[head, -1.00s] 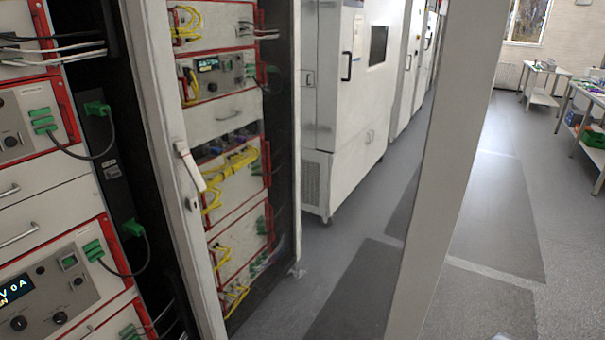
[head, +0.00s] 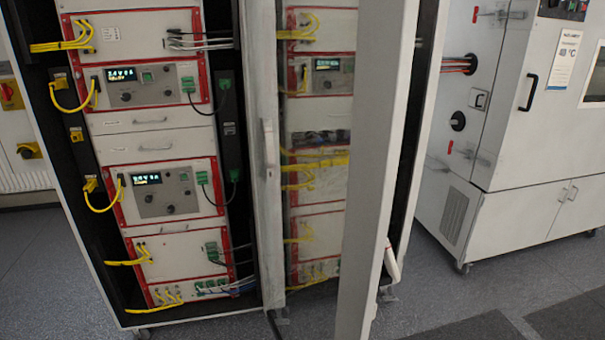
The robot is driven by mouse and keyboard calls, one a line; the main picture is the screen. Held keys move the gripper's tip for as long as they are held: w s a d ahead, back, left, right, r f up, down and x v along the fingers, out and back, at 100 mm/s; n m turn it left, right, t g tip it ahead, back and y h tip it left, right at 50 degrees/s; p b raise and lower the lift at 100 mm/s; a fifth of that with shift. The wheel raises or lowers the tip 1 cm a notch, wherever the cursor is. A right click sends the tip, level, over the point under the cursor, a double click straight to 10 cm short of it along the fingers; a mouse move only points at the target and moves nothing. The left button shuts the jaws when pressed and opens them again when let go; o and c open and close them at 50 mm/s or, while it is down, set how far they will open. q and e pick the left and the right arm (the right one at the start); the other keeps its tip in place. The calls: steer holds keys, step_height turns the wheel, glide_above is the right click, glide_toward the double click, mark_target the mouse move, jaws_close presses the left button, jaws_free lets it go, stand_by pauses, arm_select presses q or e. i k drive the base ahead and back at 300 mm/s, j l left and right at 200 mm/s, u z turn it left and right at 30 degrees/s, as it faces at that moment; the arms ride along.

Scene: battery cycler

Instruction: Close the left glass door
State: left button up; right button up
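The rack cabinet (head: 258,20) stands upright at the left and centre of the head view. Its left bay, with red-edged instruments (head: 160,190), is uncovered. A pale upright frame with a flat grey handle (head: 268,143) stands at the bay's right side. Further right, a wide pale door-frame post (head: 372,160) stands nearer to me and looks tilted. A white handle (head: 391,263) shows at its right edge. Instruments show between the two uprights, apparently through glass. I cannot tell for certain which upright belongs to the left glass door. Neither of my grippers is in view.
A white test chamber (head: 525,130) on castors stands to the right. Yellow cables (head: 73,107) loop out at the left bay's side. Grey floor (head: 60,290) is clear at the lower left, and dark mats (head: 470,328) lie at the lower right.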

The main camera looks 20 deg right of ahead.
mark_target(387, 33)
steer(key=l+u, duration=0.15)
steer(key=l, duration=0.5)
steer(key=l+u, duration=0.15)
steer(key=l, duration=0.45)
steer(key=k+l+u, duration=0.15)
steer(key=l, duration=0.45)
steer(key=l+u, duration=0.2)
steer(key=l, duration=0.45)
